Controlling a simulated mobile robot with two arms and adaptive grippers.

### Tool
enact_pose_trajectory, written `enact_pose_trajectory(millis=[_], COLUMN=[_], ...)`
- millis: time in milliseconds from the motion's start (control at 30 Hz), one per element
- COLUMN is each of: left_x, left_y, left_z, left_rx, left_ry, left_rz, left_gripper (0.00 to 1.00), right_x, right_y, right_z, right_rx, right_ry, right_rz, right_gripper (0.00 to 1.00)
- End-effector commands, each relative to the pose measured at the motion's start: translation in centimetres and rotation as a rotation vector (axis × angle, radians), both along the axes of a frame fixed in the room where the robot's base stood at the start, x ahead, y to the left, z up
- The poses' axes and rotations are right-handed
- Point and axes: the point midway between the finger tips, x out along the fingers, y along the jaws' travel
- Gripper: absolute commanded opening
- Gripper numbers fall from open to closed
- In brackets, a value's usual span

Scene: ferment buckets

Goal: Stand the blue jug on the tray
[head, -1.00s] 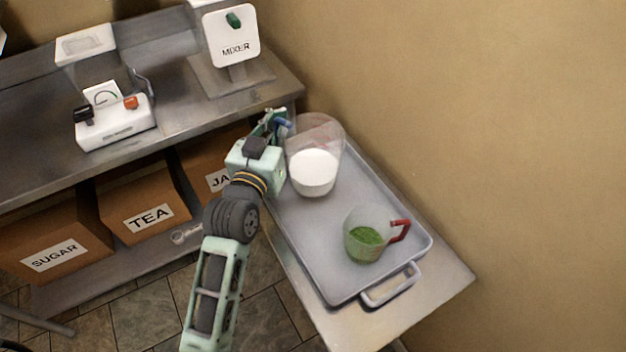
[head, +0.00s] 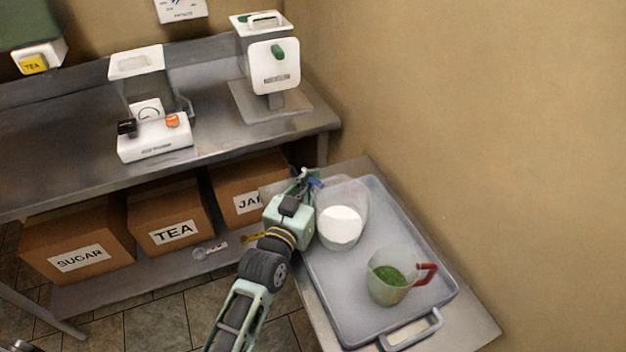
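The blue jug (head: 341,229) is a clear jug with a blue handle and white contents. It is at the left far part of the grey tray (head: 345,322), and I cannot tell whether its base touches the tray. My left gripper (head: 307,182) is at its blue handle (head: 317,183) and appears shut on it; the fingertips are partly hidden. The jug looks roughly upright, perhaps slightly tilted. My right gripper is not in view.
A clear jug with a red handle (head: 391,277) and green contents stands on the tray's near right part. A wall is close on the right. A bench (head: 215,140) holds a mixer (head: 273,65) and a white scale-like device (head: 155,138). Labelled boxes (head: 170,218) sit below.

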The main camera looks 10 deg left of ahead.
Motion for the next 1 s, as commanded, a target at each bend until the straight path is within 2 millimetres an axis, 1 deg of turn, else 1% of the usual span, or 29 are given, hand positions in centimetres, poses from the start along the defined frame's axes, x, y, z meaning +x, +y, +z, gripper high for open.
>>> enact_pose_trajectory(millis=[33,300,567,667,767,867,1000], left_x=[0.0,0.0,0.0,0.0,-1.1,-3.0,-6.0], left_y=[0.0,0.0,0.0,0.0,0.2,0.6,1.2], left_z=[0.0,0.0,0.0,0.5,0.1,0.1,0.1], left_rx=[0.001,0.0,0.0,0.0,0.0,0.001,0.001], left_ry=[0.001,0.001,0.001,-0.001,0.002,0.003,0.004], left_rz=[0.0,0.0,0.0,0.0,0.0,0.0,0.0], left_gripper=[0.03,0.26,0.26,0.26,0.26,0.26,0.26], right_x=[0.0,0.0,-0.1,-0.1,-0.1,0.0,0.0], right_y=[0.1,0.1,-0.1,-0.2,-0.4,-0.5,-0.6], right_z=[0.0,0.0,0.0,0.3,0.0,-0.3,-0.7], right_rx=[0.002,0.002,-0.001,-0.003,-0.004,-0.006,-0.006], right_ry=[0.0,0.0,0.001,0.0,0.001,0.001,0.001], right_rz=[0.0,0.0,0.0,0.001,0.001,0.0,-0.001], right_gripper=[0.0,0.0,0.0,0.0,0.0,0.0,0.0])
